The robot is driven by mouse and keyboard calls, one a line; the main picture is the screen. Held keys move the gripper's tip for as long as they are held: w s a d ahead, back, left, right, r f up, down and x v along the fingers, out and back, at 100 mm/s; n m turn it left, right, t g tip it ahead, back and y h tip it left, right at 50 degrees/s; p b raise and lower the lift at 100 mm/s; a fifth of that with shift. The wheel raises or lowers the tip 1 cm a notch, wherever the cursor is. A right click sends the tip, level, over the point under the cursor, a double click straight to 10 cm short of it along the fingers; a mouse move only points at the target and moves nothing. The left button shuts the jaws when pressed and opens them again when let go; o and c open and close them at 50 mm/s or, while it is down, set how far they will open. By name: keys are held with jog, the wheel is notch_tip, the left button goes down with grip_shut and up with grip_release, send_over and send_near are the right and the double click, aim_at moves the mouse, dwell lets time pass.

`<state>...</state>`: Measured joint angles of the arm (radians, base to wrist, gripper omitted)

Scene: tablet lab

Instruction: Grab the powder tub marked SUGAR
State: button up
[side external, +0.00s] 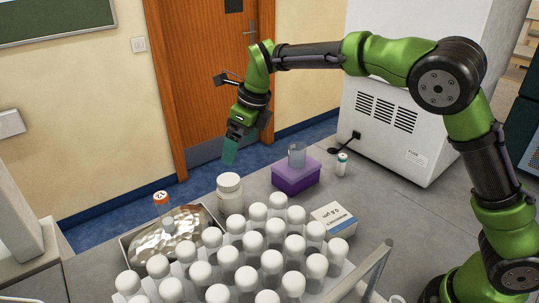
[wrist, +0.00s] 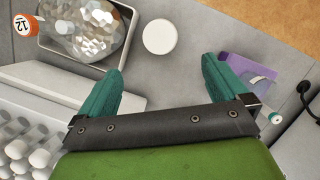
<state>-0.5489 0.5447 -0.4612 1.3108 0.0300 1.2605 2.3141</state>
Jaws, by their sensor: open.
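A white tub with a round white lid (side external: 229,192) stands upright on the grey bench, behind the tube rack, in the side view. In the wrist view its white lid (wrist: 160,37) shows from above, beyond and between the fingertips. I see no readable SUGAR marking on it in either view. My gripper (side external: 229,151) is above the tub in the side view, pointing down, clear of it. In the wrist view the two teal fingers of my gripper (wrist: 162,72) are spread wide with nothing between them.
A tray with crumpled foil (side external: 126,240) and an orange-capped bottle (side external: 161,199) are left of the tub. A purple box (side external: 296,180) bearing a clear vessel (side external: 297,155) is to the right, near a small vial (side external: 341,165). White-capped tubes (side external: 272,262) and a carton (side external: 335,219) are in front.

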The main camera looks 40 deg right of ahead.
aim_at(229, 179)
jog(key=x, duration=1.5)
jog(key=shift+w+a, duration=0.1)
jog(key=shift+a, duration=0.05)
